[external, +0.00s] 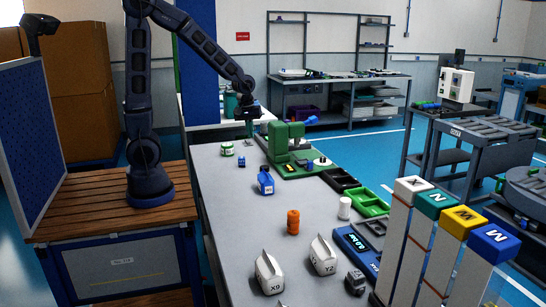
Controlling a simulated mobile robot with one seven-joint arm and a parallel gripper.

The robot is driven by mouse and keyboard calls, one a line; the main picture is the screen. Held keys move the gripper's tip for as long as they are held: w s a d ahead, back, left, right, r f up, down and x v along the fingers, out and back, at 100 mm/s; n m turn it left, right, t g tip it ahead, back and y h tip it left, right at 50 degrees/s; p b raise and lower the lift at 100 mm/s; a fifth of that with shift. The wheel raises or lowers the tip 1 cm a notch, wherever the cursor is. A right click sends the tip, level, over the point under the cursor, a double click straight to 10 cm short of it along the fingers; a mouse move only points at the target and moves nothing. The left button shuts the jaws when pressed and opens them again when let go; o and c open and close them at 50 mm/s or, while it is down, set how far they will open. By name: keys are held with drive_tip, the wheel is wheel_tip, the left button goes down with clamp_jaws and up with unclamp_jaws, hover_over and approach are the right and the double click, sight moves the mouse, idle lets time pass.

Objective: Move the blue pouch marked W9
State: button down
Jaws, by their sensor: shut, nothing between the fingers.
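A small blue pouch (265,184) with a pale patch stands on the grey worktop, left of the black tray; its marking is too small to read. My gripper (249,128) hangs from the arm, pointing down, at the far end of the worktop. It is shut and empty, above and beyond the blue pouch, well apart from it. Two white pouches stand at the near end, one marked X9 (268,273) and one apparently marked YZ (323,256).
A green machine (290,150) stands at the back, close to the right of my gripper. An orange cylinder (293,222), a white cylinder (344,207) and a green-banded can (227,149) stand on the worktop. Black (339,180) and green (369,203) trays line the right edge. Lettered columns (405,225) rise at front right.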

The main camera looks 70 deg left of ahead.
sight(276, 205)
drive_tip(key=w+a+f+n, duration=0.1)
drive_tip(key=f, duration=0.6)
drive_tip(key=w+a+f+n+g, duration=0.1)
drive_tip(key=w+f+n, duration=0.1)
drive_tip(key=f, duration=0.6)
drive_tip(key=w+a+f+n, duration=0.1)
drive_tip(key=f+n, duration=0.1)
drive_tip(key=f, duration=0.5)
drive_tip(key=shift+w+a+f, duration=0.2)
drive_tip(key=shift+w+f, duration=0.05)
drive_tip(key=shift+w, duration=0.05)
drive_tip(key=shift+d, duration=2)
drive_tip(key=shift+d, duration=0.1)
drive_tip(key=d, duration=2)
drive_tip(key=shift+d, duration=0.15)
